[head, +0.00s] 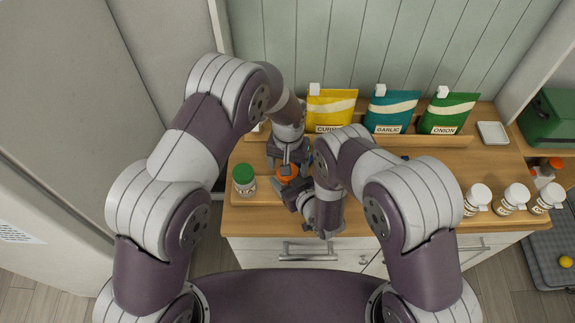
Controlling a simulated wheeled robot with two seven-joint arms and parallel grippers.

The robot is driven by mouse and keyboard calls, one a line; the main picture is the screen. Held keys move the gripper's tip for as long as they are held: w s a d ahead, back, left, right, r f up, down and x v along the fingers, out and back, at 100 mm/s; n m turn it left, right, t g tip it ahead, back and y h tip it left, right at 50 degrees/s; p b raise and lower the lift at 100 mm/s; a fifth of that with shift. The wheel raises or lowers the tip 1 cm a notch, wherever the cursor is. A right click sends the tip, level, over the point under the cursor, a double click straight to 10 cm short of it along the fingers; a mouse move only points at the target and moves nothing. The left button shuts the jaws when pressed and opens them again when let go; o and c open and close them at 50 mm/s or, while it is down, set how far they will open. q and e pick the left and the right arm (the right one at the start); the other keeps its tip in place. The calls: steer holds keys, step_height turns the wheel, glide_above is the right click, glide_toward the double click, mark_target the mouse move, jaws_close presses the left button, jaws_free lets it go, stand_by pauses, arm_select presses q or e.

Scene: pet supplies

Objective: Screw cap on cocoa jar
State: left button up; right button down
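An orange cap (288,171) shows at the left part of the wooden counter, directly below my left gripper (287,165), which points down at it. Dark finger parts overlap the cap, so I cannot tell whether they grip it. My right gripper (292,192) comes in from the right, low, just in front of and below the cap. The jar body under the cap is mostly hidden by both grippers. I cannot read a cocoa label or see whether the cap sits on a jar. Whether the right fingers are closed is also hidden.
A green-lidded jar (243,180) stands close left of the grippers. Yellow (330,109), teal (390,111) and green (449,113) pouches stand in a wooden rack behind. Several white-capped jars (477,199) line the right front edge. A small white dish (492,132) lies at back right.

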arm_select(q)
steer(key=shift+r, duration=1.6)
steer(key=shift+r, duration=0.15)
steer(key=shift+c, duration=0.4)
step_height(320, 180, up, 3)
steer(key=n, duration=0.2)
steer(key=shift+w+d+n, duration=0.1)
steer(key=shift+n, duration=0.3)
steer(key=shift+s+n, duration=0.2)
steer(key=shift+n, duration=0.9)
steer(key=shift+s+n, duration=0.15)
steer(key=shift+n, duration=1.05)
